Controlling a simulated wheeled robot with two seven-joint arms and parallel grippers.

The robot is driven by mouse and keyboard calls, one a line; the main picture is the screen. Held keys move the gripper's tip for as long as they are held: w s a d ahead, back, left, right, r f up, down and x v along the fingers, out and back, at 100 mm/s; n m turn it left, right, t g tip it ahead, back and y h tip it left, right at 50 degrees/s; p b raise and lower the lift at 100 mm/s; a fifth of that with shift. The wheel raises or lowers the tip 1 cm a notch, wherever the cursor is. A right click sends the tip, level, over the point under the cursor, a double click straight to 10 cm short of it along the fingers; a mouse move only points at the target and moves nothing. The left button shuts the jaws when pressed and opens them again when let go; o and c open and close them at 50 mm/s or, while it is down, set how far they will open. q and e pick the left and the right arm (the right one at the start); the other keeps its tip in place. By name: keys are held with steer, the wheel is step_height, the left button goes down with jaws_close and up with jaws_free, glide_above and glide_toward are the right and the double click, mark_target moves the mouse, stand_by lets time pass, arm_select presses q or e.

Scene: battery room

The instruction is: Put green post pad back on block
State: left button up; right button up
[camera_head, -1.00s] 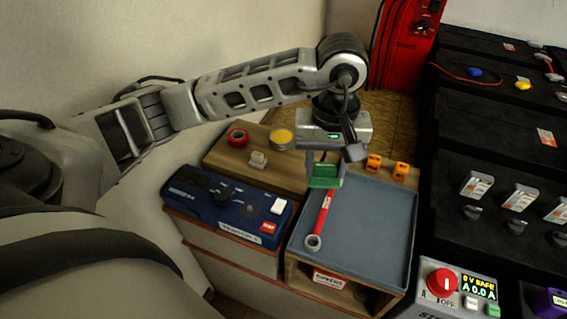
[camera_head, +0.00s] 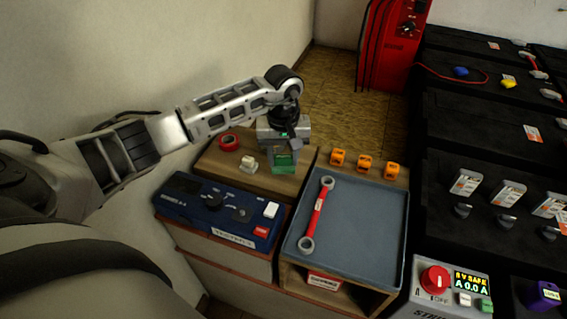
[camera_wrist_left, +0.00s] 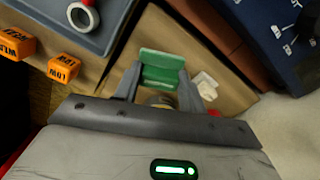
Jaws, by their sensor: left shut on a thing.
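The green post pad (camera_head: 284,162) is held between the fingers of my left gripper (camera_head: 284,157), over the wooden top left of the grey tray. In the left wrist view the green pad (camera_wrist_left: 163,68) sits between the two fingertips (camera_wrist_left: 160,80). A small pale block (camera_head: 248,164) stands on the wooden top just left of the gripper; it also shows in the left wrist view (camera_wrist_left: 205,86), right of the pad. Whether the pad touches the wood cannot be told. My right gripper is not in view.
The grey tray (camera_head: 378,232) holds a red-handled wrench (camera_head: 317,216). Several orange tags (camera_head: 364,163) stand behind the tray. A red tape roll (camera_head: 229,142) lies at the back left. A blue tester (camera_head: 215,208) is in front. Black batteries (camera_head: 470,140) fill the right.

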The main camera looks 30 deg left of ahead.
mark_target(284, 158)
arm_select(q)
steer(key=shift+f, duration=1.3)
steer(key=shift+f, duration=0.2)
steer(key=o, duration=0.9)
steer(key=shift+d, duration=0.1)
steer(key=shift+r, duration=0.1)
step_height(284, 158, up, 12)
steer(key=shift+r, duration=0.1)
